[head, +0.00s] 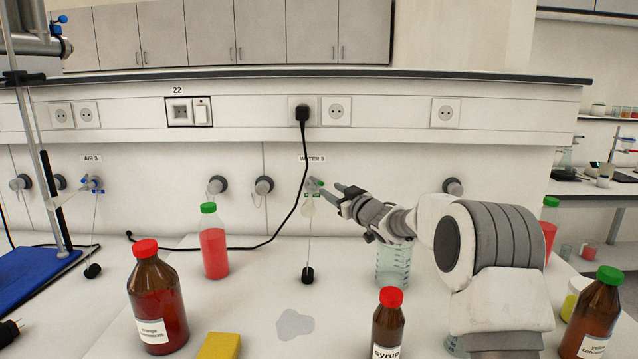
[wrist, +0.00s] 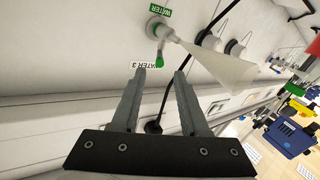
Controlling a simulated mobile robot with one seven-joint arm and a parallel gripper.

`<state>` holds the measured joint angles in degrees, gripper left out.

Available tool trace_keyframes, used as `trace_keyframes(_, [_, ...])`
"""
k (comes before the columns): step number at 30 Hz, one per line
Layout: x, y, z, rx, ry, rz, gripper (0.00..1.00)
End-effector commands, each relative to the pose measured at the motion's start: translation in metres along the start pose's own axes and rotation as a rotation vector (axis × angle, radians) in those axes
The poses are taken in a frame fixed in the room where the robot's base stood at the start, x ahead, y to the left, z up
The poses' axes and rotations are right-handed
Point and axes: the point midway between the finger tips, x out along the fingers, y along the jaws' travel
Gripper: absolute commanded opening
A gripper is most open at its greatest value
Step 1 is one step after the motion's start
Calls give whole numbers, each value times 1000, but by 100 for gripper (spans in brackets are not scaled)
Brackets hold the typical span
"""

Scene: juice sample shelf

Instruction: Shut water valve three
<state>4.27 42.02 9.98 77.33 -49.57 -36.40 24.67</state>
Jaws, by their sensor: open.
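The water valve three (head: 313,185) is on the back wall under the label "WATER 3" (head: 312,159), with a small green lever. In the wrist view the valve body (wrist: 158,28) is at the top, and its green lever tip (wrist: 160,59) points toward my fingers. A pale cone-shaped piece flares from the valve; I cannot tell whether it is water. My gripper (head: 340,194) is open and empty, just right of the valve. In the wrist view my gripper (wrist: 160,72) has its fingertips either side of the lever's line, with the lever tip just beyond them; contact is not clear.
A black cable (head: 285,220) hangs left of the valve. A red-filled bottle (head: 214,252), a brown bottle (head: 158,305), a syrup bottle (head: 388,325) and a glass beaker (head: 393,264) stand on the bench. A grey puddle-like patch (head: 294,323) lies in front. Other taps line the wall.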

Motion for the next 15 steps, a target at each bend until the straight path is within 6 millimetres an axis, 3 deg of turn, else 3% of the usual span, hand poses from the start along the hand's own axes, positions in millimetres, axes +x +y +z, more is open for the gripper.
trace_keyframes(15, [64,1,-1,-1,-1,0,44])
